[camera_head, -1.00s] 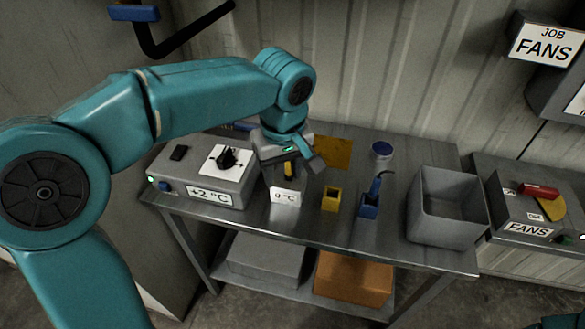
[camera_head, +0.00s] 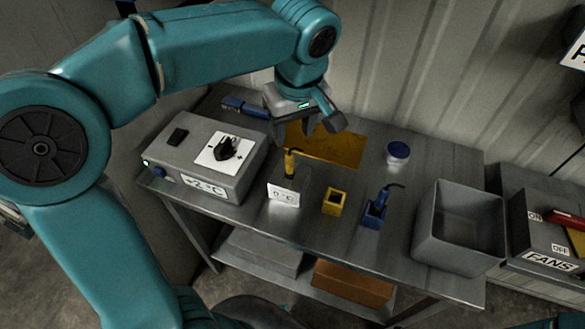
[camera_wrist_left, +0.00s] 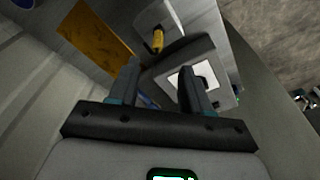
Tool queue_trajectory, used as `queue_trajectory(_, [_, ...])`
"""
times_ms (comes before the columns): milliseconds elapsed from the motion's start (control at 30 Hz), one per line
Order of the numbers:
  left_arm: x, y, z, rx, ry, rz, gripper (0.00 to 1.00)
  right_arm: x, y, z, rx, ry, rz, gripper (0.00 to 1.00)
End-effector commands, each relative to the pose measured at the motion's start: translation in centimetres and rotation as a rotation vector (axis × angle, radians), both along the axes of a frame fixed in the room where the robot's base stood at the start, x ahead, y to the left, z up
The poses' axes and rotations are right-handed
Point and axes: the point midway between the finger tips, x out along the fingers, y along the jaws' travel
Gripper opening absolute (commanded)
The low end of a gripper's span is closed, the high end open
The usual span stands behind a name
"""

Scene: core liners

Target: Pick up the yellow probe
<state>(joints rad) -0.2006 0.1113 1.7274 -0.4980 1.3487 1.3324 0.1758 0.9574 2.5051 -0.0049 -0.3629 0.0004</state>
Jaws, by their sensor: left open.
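The yellow probe (camera_head: 289,163) stands upright behind the white 0 °C card (camera_head: 284,195) on the metal bench. Its lower part is hidden or hard to make out. My left gripper (camera_head: 322,124) is above and to the right of the probe, apart from it, open and empty. In the left wrist view the yellow probe (camera_wrist_left: 157,40) shows beyond the open fingers (camera_wrist_left: 160,70), with nothing between them. My right gripper is not in view.
The grey +2 °C box (camera_head: 190,165) with a black knob stands left of the probe. A yellow holder (camera_head: 334,201), a blue holder (camera_head: 374,214) with a blue probe, and a grey bin (camera_head: 424,238) are to the right. A yellow mat (camera_head: 345,148) lies behind.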

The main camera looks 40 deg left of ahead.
Motion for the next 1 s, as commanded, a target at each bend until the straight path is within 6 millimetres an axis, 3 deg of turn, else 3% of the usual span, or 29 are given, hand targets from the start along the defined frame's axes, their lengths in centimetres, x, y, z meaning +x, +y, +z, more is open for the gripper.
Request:
queue_trajectory(100, [-0.1, 0.4, -3.2, 0.001, 0.007, 0.000, 0.48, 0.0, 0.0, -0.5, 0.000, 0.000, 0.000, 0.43])
queue_trajectory(300, [0.2, 0.9, -7.2, 0.001, 0.005, 0.001, 0.48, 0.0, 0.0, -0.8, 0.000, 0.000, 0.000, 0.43])
queue_trajectory(567, [0.8, 1.2, -9.4, 0.000, 0.004, -0.001, 0.48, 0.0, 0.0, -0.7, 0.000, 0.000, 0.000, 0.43])
queue_trajectory(800, [1.7, 2.1, -13.0, -0.001, 0.004, -0.002, 0.48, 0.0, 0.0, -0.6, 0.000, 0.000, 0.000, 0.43])
queue_trajectory(1000, [1.8, 2.1, -13.8, -0.002, 0.000, -0.001, 0.48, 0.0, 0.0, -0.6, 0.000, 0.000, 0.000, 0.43])
